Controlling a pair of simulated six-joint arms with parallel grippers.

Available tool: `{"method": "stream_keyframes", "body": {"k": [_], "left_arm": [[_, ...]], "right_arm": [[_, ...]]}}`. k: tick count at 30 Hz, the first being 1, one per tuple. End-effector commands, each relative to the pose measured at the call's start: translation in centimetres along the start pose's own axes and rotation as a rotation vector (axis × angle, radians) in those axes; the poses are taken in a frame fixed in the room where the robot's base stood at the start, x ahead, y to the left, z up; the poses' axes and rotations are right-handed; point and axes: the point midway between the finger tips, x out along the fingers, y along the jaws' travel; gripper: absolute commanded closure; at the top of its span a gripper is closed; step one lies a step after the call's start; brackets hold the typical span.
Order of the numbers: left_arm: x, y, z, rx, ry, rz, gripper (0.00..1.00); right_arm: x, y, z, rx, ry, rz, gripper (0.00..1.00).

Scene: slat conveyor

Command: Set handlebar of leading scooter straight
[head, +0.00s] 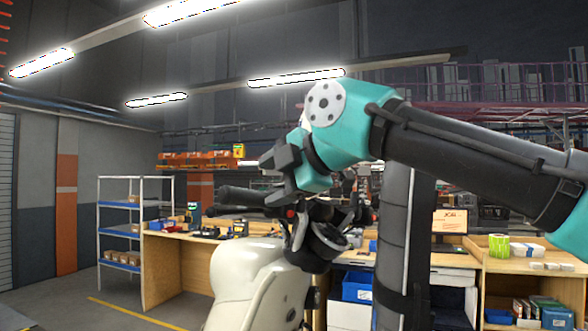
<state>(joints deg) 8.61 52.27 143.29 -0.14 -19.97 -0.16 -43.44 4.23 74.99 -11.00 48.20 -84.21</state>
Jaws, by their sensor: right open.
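The scooter shows at the lower middle of the head view, with a cream body (258,285). Its handlebar (243,198) has a dark grip and levers reaching out to the left of the body. The handlebar's other side is hidden among dark parts behind my arm, so I cannot tell its exact angle. My right gripper (272,163) hangs just above and beside the handlebar's inner part. It is open, and nothing shows held in it. I cannot tell whether it touches the bar. My left gripper is not in view.
A wooden workbench (160,272) with tools stands behind the scooter, and a metal shelf rack (117,235) with blue trays at left. The floor at lower left is clear, with a yellow line (135,314).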

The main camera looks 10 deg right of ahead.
Motion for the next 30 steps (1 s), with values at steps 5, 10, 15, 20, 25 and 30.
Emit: {"method": "stream_keyframes", "body": {"k": [5, 10, 15, 20, 25, 30], "left_arm": [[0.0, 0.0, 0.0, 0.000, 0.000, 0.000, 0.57], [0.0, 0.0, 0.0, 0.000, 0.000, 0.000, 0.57], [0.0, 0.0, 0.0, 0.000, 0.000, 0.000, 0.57], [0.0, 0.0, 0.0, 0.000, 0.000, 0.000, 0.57], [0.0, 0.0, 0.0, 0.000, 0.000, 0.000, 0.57], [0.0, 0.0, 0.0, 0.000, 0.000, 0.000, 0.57]], "right_arm": [[2.9, 0.0, 0.0, 0.000, -0.001, -0.002, 0.36], [5.5, 0.0, 0.0, 0.000, 0.000, -0.001, 0.36], [7.2, 0.0, 0.0, 0.000, 0.000, 0.000, 0.36], [7.9, 0.0, 0.0, 0.000, 0.000, 0.000, 0.36], [8.0, 0.0, 0.0, 0.000, 0.000, 0.000, 0.36], [7.9, 0.0, 0.0, 0.000, 0.000, 0.000, 0.45]]}}
